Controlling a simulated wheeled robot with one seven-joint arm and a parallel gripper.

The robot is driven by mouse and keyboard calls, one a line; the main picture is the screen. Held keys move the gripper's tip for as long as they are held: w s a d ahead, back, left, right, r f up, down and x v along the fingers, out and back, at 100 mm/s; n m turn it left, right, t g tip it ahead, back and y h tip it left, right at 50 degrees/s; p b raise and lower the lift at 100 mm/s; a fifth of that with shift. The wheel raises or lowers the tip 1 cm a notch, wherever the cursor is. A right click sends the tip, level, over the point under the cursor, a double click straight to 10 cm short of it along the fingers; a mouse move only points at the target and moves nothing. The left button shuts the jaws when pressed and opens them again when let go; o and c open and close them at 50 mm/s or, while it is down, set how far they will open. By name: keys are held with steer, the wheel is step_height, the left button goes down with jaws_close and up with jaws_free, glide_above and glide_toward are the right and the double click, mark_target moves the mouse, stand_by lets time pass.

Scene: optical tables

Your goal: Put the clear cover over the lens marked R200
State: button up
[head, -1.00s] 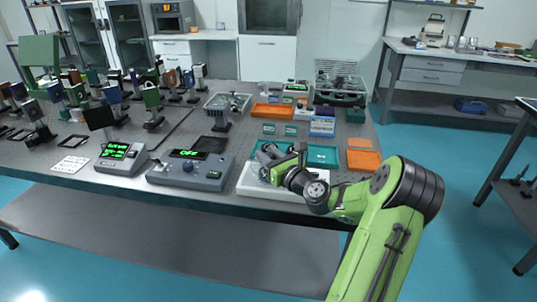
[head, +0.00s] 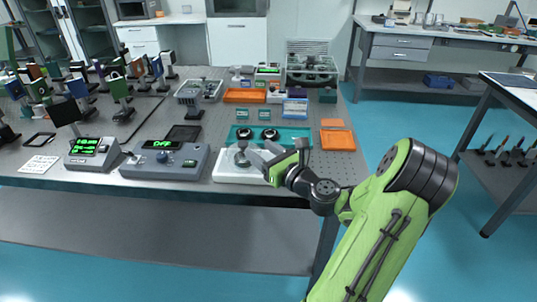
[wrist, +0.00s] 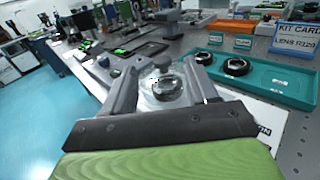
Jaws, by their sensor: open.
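A clear dome cover with a dark knob (head: 241,158) stands on a white board (head: 225,174) at the table's front; it also shows in the wrist view (wrist: 165,88). My gripper (head: 256,156) is open, and in the wrist view its two grey fingers (wrist: 168,62) lie either side of the cover. I cannot tell whether they touch it. Two dark-ringed round lenses, left (head: 244,133) and right (head: 269,134), lie in a teal tray (head: 299,145) behind the board. Their marks are not readable. A kit card (wrist: 296,39) reads "LENS R120".
A grey control box (head: 165,161) and a smaller display box (head: 92,151) stand left of the board. Small green cards (wrist: 215,38) stand behind the tray. Mounted optics crowd the table's left side.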

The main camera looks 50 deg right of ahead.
steer(key=a+f+n+g+y, duration=0.3)
steer(key=a+n+g, duration=0.2)
steer(key=a+n, duration=0.6)
steer(key=a+f+n+g+y, duration=0.2)
steer(key=a+n+g+y, duration=0.2)
steer(key=a+n, duration=0.65)
steer(key=s+a+r+n+g+h, duration=0.1)
steer(key=s+a+r+n+h, duration=0.1)
steer(key=s+n, duration=0.6)
steer(key=s+a+r+n+g+h, duration=0.2)
steer(key=s+a+r+n, duration=0.2)
steer(key=s+n, duration=0.4)
steer(key=shift+s+a+r+h, duration=0.2)
steer(key=shift+s+a+h, duration=0.2)
steer(key=shift+s+a, duration=0.3)
steer(key=shift+w+a+r, duration=0.1)
step_height(320, 180, up, 14)
steer(key=p, duration=1.4)
steer(key=shift+r+p, duration=0.25)
steer(key=shift+p, duration=0.15)
